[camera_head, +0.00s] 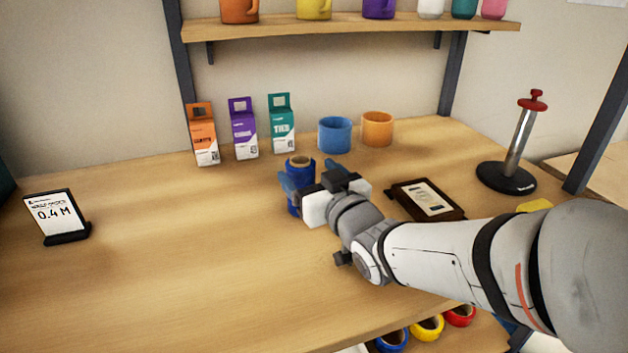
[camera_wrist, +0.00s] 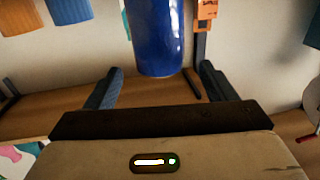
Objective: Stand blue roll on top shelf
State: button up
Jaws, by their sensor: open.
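The blue roll (camera_head: 299,172) stands upright on the wooden workbench, behind my gripper. My gripper (camera_head: 298,184) is open, with its fingers at the roll; part of the roll is hidden by the gripper. In the wrist view, which looks upside down, the blue roll (camera_wrist: 157,38) shows between the two spread fingers of my gripper (camera_wrist: 158,76), with a gap on each side. The wooden shelf (camera_head: 350,37) is above the back of the bench and holds several mugs. Whether it is the top shelf cannot be told.
Orange, purple (camera_head: 243,130) and teal cartons stand behind the roll. A blue cup (camera_head: 335,135) and an orange cup (camera_head: 377,129) stand right of them. A dark framed card (camera_head: 428,199), a metal post (camera_head: 519,145) and a sign (camera_head: 56,217) flank the bench. The left front is clear.

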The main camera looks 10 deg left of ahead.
aim_at(296, 158)
jog(key=shift+x, duration=3.15)
jog(key=c, duration=1.5)
jog(key=shift+r, duration=0.15)
jog(key=shift+c, duration=0.9)
